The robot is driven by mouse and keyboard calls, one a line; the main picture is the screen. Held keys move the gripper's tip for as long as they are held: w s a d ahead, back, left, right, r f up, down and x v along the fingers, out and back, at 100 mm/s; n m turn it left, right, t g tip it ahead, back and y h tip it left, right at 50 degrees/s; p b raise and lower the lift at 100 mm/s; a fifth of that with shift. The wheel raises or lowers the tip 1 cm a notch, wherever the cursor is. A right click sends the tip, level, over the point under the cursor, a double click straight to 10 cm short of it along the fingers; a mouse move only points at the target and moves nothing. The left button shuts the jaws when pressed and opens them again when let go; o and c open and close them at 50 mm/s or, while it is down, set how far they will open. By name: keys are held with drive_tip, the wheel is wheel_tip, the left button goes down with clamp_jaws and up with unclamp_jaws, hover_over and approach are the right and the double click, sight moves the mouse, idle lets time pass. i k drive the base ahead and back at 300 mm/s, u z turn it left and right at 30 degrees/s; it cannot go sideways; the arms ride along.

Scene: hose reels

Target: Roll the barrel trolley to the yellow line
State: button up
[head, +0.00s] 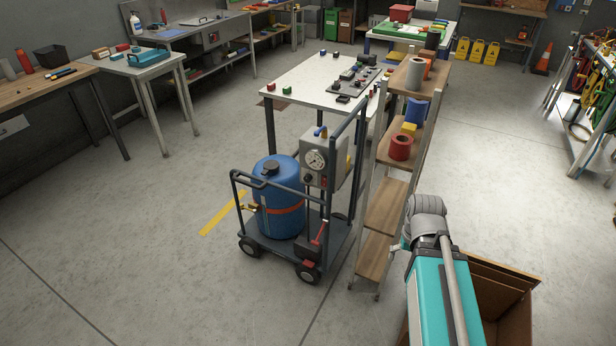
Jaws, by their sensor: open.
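The barrel trolley (268,246) stands upright on its wheels in the middle of the head view. It has a dark frame and carries a blue barrel (278,205) with an orange strap. Its push handle (262,182) is on the left front side. A grey box with a round gauge (315,160) stands at the barrel's right. The yellow line (221,214) is a short slanted stripe on the floor just left of the trolley. The trolley appears beside it, not over it. My teal arm is at the lower right, apart from the trolley; its gripper does not show.
A wooden shelf rack (383,207) stands close right of the trolley, between it and my arm. A cardboard box (503,290) is at the lower right. A white-topped table (318,82) is behind the trolley. The floor at left and front is clear.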

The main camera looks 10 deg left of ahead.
sight(282, 225)
drive_tip(key=u, duration=2.4)
drive_tip(key=i, duration=1.15)
drive_tip(key=u, duration=0.1)
